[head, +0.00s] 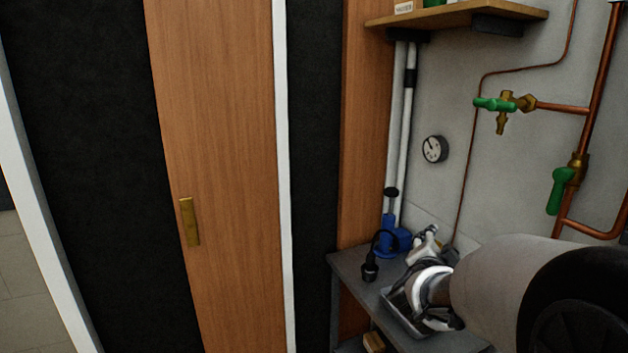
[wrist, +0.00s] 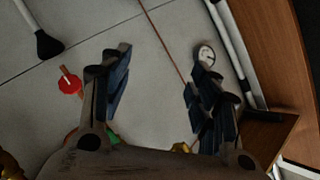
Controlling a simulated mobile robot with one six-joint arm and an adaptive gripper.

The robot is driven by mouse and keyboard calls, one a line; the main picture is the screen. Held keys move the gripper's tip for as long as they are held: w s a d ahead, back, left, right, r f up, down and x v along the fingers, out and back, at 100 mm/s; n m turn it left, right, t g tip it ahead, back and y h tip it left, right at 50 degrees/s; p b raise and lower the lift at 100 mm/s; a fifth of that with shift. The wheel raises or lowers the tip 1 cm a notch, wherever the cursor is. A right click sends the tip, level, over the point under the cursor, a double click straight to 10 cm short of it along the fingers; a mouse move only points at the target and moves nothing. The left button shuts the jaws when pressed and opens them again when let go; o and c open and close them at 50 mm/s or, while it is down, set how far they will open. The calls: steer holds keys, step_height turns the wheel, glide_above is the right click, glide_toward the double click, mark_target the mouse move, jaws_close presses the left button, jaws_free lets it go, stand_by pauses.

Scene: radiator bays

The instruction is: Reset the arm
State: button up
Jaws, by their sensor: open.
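My arm comes in from the lower right of the head view and reaches over the grey bench (head: 350,268). The fingers cannot be made out clearly there. In the wrist view my gripper (wrist: 155,88) is open, with its two dark fingers well apart. Only the grey wall with a thin copper pipe shows between the fingers, and nothing is held. The round gauge (wrist: 206,55) shows behind the right finger's tip; it also hangs on the wall in the head view (head: 434,149).
A blue pump (head: 388,238) and a dark corded item (head: 370,267) stand on the bench. A wooden shelf (head: 450,14) juts out above. Copper pipes with green-handled valves (head: 562,188) run along the right wall. A wooden door (head: 225,150) is at left. The wrist view shows a red knob (wrist: 69,80).

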steer(key=s+a+n+g+y, duration=0.3)
steer(key=s+a+n+y, duration=0.6)
steer(key=s+a, duration=0.6)
steer(key=s+d+f+n+g+h, duration=0.1)
steer(key=s+f+n+g, duration=0.1)
steer(key=s, duration=0.8)
steer(key=s+f+n+g, duration=0.3)
steer(key=s+f, duration=0.1)
steer(key=s, duration=0.6)
steer(key=shift+s+d+n+g+h, duration=0.3)
steer(key=shift+s+d+n+h, duration=0.05)
steer(key=shift+n+h, duration=0.05)
